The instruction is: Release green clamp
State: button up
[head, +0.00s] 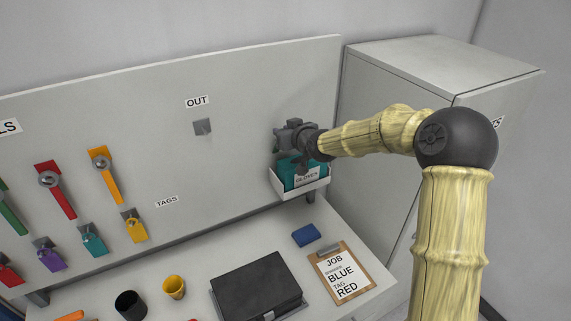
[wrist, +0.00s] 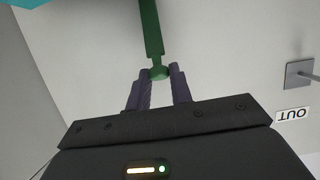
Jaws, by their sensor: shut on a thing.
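My gripper (head: 290,140) is at the right end of the grey board, just above the glove box. In the wrist view its two dark fingers (wrist: 159,76) are shut on the rounded end of a green bar, which I take for the green clamp (wrist: 151,32). The bar runs away from the fingertips toward the top of that view. In the head view my gripper and wrist hide nearly all of it. I cannot tell how its far end is fixed.
A white box of teal gloves (head: 298,177) sits just below my gripper. The OUT hook (head: 202,127) is left of it, empty. A grey cabinet (head: 400,130) stands at the right. A clipboard (head: 341,272), blue block (head: 306,235) and black case (head: 257,286) lie on the bench below.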

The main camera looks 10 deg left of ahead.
aim_at(274, 124)
jog(key=shift+w+a+r, duration=0.1)
jog(key=shift+w+a, duration=0.35)
jog(key=shift+w, duration=0.2)
jog(key=shift+w+a+r, duration=0.1)
jog(key=shift+w+a, duration=0.3)
jog(key=shift+w, duration=0.2)
jog(key=o, duration=0.6)
jog(key=shift+o, duration=0.2)
jog(key=v, duration=0.6)
